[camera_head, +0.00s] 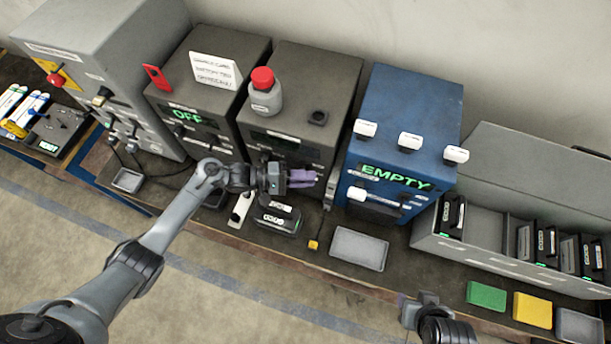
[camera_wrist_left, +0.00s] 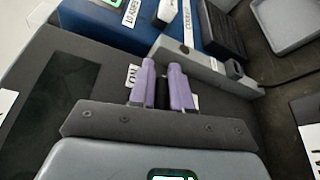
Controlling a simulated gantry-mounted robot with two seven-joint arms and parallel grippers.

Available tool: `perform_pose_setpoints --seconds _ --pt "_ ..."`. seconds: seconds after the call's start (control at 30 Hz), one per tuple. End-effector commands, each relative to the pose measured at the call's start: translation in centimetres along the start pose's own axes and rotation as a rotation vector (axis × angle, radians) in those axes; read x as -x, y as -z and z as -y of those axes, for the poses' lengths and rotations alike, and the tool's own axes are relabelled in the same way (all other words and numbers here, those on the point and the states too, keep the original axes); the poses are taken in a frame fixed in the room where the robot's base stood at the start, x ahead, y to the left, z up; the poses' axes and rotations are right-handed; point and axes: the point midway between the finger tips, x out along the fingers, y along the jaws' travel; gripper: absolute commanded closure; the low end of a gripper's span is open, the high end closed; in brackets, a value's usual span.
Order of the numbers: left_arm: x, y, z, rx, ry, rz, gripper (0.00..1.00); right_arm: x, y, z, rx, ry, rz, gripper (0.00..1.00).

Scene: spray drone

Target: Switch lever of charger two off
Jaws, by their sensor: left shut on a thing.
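The second dark charger box (camera_head: 313,85), with a grey red-capped bottle on top, stands between the other dark box and the blue box. My left gripper (camera_head: 305,178) is at its front face. In the left wrist view, the purple fingers (camera_wrist_left: 162,80) close around a dark lever-like piece (camera_wrist_left: 161,96) on the dark panel (camera_wrist_left: 90,65). A white label (camera_wrist_left: 132,76), apparently reading ON, lies beside the fingertips. The lever's full shape and position are hidden by the fingers. My right gripper (camera_head: 412,308) is low at the right, away from the chargers; its jaws are unclear.
The first dark charger (camera_head: 205,70) shows OFF; the blue box (camera_head: 410,100) shows EMPTY. A black battery-like block (camera_head: 275,218) lies below my left gripper. A grey tray (camera_head: 358,248) and small yellow block (camera_head: 313,245) are nearby. A grey rack (camera_head: 500,225) stands right.

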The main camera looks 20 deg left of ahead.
Motion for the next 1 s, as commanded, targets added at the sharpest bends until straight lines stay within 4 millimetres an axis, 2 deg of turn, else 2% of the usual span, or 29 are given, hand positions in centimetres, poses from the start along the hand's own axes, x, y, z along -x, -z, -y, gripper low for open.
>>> perform_pose_setpoints --seconds 0.03,0.5,0.7,1.0 --pt "0.0 0.1 1.1 -0.032 -0.009 -0.003 1.0 -0.8 -0.2 0.0 0.0 0.0 0.0 0.57" --pt "-0.3 0.9 2.5 -0.381 -0.15 -0.002 1.0 -4.7 -1.6 -0.1 0.01 -0.008 0.002 0.57" --pt "-0.3 1.0 2.6 -0.463 -0.184 -0.001 1.0 -5.7 -1.9 -0.1 0.009 -0.007 0.002 0.57" --pt "-0.3 1.1 2.5 -0.509 -0.203 -0.002 1.0 -6.1 -2.0 0.1 0.005 -0.004 0.001 0.57"
